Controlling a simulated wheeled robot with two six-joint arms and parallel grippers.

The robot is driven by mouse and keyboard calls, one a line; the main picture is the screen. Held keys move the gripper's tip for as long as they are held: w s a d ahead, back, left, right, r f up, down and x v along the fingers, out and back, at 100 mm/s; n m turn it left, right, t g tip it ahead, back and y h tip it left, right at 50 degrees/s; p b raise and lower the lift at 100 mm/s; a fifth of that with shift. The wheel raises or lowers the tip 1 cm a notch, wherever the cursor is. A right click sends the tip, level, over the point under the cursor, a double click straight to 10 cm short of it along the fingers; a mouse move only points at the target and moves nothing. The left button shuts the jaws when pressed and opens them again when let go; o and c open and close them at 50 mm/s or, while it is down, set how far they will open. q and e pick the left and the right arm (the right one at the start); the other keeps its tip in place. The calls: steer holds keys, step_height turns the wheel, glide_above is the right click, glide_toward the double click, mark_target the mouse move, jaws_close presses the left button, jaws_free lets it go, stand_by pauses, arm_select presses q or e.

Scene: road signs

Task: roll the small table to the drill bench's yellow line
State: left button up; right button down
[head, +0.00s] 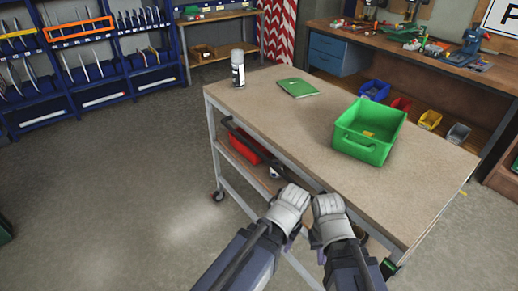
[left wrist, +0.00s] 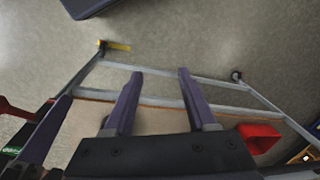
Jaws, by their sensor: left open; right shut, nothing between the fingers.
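The small table (head: 280,130) is a beige-topped table on a grey frame with casters, standing at the middle right of the head view. A dark handle bar (head: 258,148) runs along its near side. My right gripper (head: 326,203) is at the table's near edge, shut and empty. My left gripper (head: 290,203) is close beside it at the same edge. In the left wrist view its two purple fingers (left wrist: 160,76) are spread over the table's frame (left wrist: 165,103). The drill bench (head: 440,65) stands behind, to the right. I cannot make out its yellow line in the head view.
Small bins (head: 401,103) line the bench's underside. Open floor (head: 120,170) lies to the left.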

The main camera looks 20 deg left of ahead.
arm_select(q)
steer(key=w+a+f+t+y+b, duration=0.1)
steer(key=w+a+f+t+b, duration=0.15)
steer(key=w, duration=0.25)
steer(key=w+a+f+t+b, duration=0.1)
steer(key=w+a+t+b, duration=0.15)
steer(key=w, duration=0.25)
steer(key=w+a+r+m+t+h+b, duration=0.2)
steer(key=w+a+m+t+h+b, duration=0.2)
steer(key=w+a+m+t+b, duration=0.2)
steer(key=w+a+r+m+t+h+b, duration=0.2)
steer(key=w+a+m+t+h+b, duration=0.2)
steer(key=w+a+m+t+b, duration=0.3)
steer(key=w+m+b, duration=0.3)
steer(key=w+b, duration=0.1)
steer(key=b, duration=0.1)
steer(key=shift+w+r+m+t+b, duration=0.25)
steer(key=shift+r+m+t+b, duration=0.05)
steer(key=shift+w, duration=0.1)
